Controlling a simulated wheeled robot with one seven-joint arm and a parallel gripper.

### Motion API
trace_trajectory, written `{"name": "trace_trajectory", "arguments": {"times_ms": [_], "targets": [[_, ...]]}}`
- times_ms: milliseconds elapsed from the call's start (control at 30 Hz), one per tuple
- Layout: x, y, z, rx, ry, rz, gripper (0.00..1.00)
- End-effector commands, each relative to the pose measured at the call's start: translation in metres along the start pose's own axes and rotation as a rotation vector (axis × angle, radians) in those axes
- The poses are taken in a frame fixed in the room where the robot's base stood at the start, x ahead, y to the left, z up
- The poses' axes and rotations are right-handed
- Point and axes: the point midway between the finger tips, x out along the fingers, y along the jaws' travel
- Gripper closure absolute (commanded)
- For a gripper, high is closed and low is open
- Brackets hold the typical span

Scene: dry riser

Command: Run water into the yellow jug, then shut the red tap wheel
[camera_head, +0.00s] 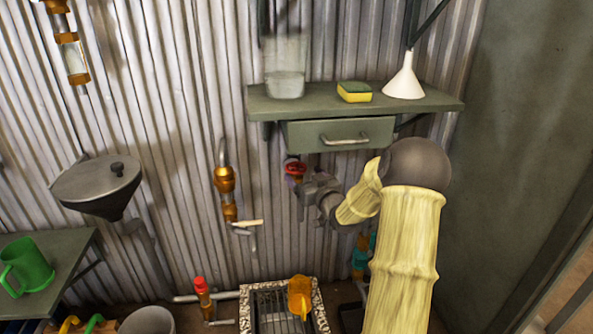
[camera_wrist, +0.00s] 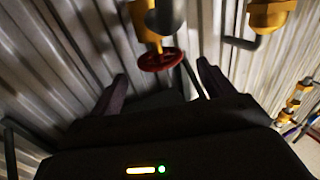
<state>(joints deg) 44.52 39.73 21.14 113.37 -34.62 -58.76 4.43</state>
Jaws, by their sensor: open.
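The red tap wheel (camera_head: 295,168) is on the corrugated wall below the shelf's drawer. In the wrist view the wheel (camera_wrist: 160,60) shows ahead, near the space between my fingers. My gripper (camera_head: 303,189) is open, close to the wheel; I cannot tell whether it touches it. Both fingers of my gripper (camera_wrist: 162,74) also show in the wrist view, with nothing held between them. The yellow jug (camera_head: 300,297) stands on the floor grate, below the wheel and apart from my gripper. I see no stream of water, and the jug's inside is not clear.
A shelf (camera_head: 430,102) with a drawer (camera_head: 335,134) overhangs my gripper; a glass jar, sponge and white funnel stand on it. A brass tap (camera_head: 226,185) is left of the wheel. A red-topped pipe (camera_head: 201,290) stands beside the grate (camera_head: 270,318). A green jug (camera_head: 28,265) is far left.

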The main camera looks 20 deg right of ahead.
Motion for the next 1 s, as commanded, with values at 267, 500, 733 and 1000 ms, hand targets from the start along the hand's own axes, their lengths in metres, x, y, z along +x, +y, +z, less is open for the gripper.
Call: {"name": "trace_trajectory", "arguments": {"times_ms": [267,500,733,1000], "targets": [[0.044,0.000,0.001,0.000,0.002,0.000,0.19],[0.060,0.000,0.000,0.001,0.001,0.000,0.19],[0.060,0.000,0.000,0.000,0.000,0.000,0.19],[0.060,0.001,0.000,0.000,0.000,0.001,0.64]]}}
